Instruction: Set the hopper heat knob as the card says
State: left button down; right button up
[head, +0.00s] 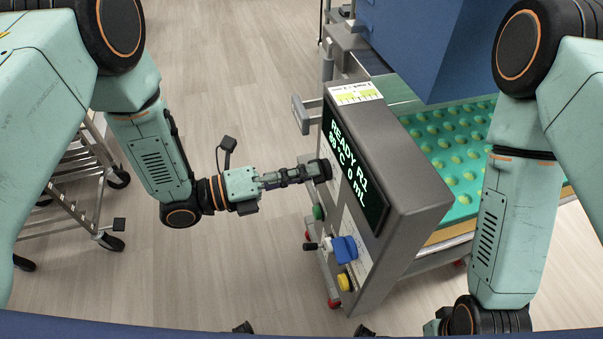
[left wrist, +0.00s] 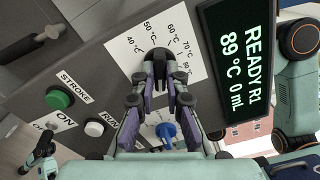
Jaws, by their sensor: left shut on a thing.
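The hopper heat knob (left wrist: 158,56) is black and sits on a white dial plate (left wrist: 127,62) marked from 40 to 80 °C in the left wrist view. My left gripper (left wrist: 160,82) is shut on the knob, its fingers on either side. The fingers hide part of the dial, and I cannot tell where the pointer stands. In the head view my left gripper (head: 318,172) reaches the panel from the left. The display (left wrist: 240,55) reads READY R1, 89 °C, 0 mL. A white and green card (head: 355,93) lies on top of the panel; its print is too small to read.
Below the knob are a green button (left wrist: 59,97), a white button (left wrist: 94,128), a blue knob (left wrist: 165,131) and a yellow button (head: 344,282). A teal mould tray (head: 447,147) lies behind the panel. A wire rack cart (head: 80,190) stands left; floor between is clear.

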pick_arm(q)
jog(key=shift+r+m, duration=0.1)
jog(key=shift+m, duration=0.6)
jog(key=c, duration=1.4)
grip_release()
jog(key=shift+d, duration=0.15)
jog(key=shift+a, duration=0.2)
jog(key=v, duration=1.1)
jog(key=shift+s+a, duration=0.2)
jog(key=shift+a, duration=0.15)
